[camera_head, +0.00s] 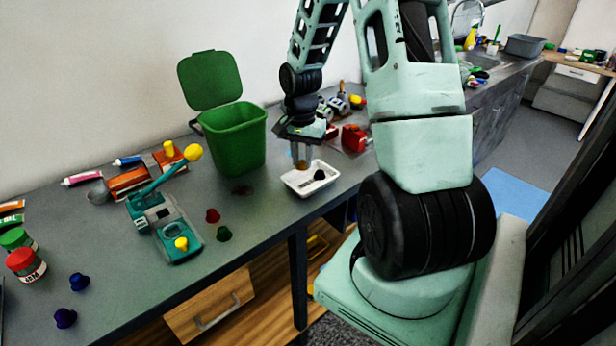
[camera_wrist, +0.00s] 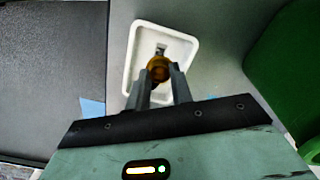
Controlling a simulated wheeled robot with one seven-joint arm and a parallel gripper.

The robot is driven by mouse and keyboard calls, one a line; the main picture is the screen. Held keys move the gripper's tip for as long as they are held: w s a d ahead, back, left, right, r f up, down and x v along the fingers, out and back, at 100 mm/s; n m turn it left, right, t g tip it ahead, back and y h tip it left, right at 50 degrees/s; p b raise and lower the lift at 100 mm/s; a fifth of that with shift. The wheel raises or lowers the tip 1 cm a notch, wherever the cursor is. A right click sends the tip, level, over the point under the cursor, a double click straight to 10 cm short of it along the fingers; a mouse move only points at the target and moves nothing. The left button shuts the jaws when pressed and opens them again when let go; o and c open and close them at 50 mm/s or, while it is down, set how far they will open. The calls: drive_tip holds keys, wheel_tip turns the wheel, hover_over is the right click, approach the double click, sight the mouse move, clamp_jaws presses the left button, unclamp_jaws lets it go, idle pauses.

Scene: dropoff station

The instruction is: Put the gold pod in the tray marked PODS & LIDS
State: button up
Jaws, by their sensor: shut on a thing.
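The gold pod (camera_wrist: 158,69) is between the two fingers of my gripper (camera_wrist: 160,80) in the wrist view, and the fingers are shut on it. In the head view my gripper (camera_head: 302,163) hangs just above the white tray (camera_head: 296,188) near the table's front edge. The tray also shows in the wrist view (camera_wrist: 138,48), with the pod over its inside. A dark thing (camera_head: 320,175) lies in the tray. I cannot read any marking on the tray. Whether the pod touches the tray floor cannot be told.
A green bin (camera_head: 235,140) with a raised lid stands left of the tray. A teal press-like machine (camera_head: 170,225), a red pod (camera_head: 213,215), a green pod (camera_head: 224,233) and blue pods (camera_head: 79,282) lie further left. A red object (camera_head: 353,138) stands behind the tray.

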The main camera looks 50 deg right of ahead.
sight(302, 186)
drive_tip(key=shift+f, duration=3.05)
drive_tip(key=shift+f, duration=0.1)
drive_tip(key=o, duration=0.7)
